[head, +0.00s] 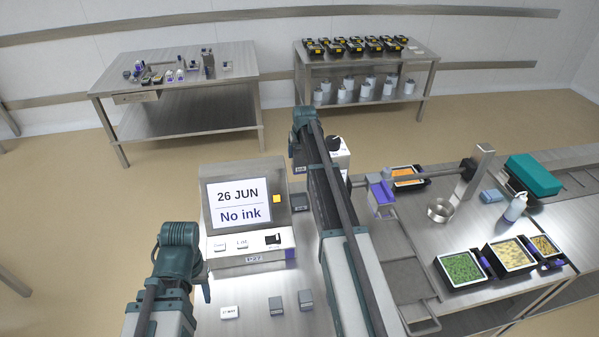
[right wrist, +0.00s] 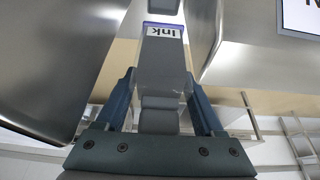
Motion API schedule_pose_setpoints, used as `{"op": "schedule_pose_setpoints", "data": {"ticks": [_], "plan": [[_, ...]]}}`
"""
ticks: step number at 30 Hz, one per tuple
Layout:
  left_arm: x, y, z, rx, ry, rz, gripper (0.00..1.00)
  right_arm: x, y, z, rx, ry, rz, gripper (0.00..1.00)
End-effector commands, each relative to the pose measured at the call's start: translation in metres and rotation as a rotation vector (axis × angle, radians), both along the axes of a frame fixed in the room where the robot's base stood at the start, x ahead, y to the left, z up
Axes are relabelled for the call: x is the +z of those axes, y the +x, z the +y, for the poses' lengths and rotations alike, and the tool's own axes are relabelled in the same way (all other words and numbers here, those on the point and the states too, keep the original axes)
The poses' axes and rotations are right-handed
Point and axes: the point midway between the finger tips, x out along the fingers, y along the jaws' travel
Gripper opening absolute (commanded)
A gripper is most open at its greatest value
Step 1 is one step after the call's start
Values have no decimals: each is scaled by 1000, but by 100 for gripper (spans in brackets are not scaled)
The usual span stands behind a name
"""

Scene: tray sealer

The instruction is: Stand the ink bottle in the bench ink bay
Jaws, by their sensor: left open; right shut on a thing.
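The ink bottle (right wrist: 163,62) is a grey block with a white "Ink" label and a purple edge at its far end, in the right wrist view. My right gripper (right wrist: 163,88) is shut on it, a finger on each side. The coder (head: 245,215) on the bench shows "26 JUN" and "No ink". A purple patch (head: 290,253) shows at its lower right side; I cannot tell whether this is the ink bay. My left gripper (head: 206,291) is open and empty, low beside the coder's left front.
A white block (head: 230,312) and two grey blocks (head: 276,305) (head: 305,299) lie on the bench in front of the coder. Filled trays (head: 462,284) and a squeeze bottle (head: 515,207) stand on the right bench. Two tables stand at the back, with floor between.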

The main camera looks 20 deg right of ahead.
Motion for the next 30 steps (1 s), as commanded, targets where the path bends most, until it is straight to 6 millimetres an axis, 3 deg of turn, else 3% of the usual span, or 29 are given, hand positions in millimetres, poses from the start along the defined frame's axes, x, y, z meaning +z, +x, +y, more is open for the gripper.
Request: {"op": "schedule_pose_setpoints", "data": {"ticks": [15, 22, 30], "plan": [[-14, 0, 0, 0, 0, 0, 50, -14, 0, 0, 0, 0, -1, 0], [-32, 0, 0, 0, 0, 0, 50, -32, 0, 0, 0, 0, -1, 0], [-67, 0, 0, 0, 0, 0, 50, -67, 0, 0, 0, 0, -1, 0]]}}
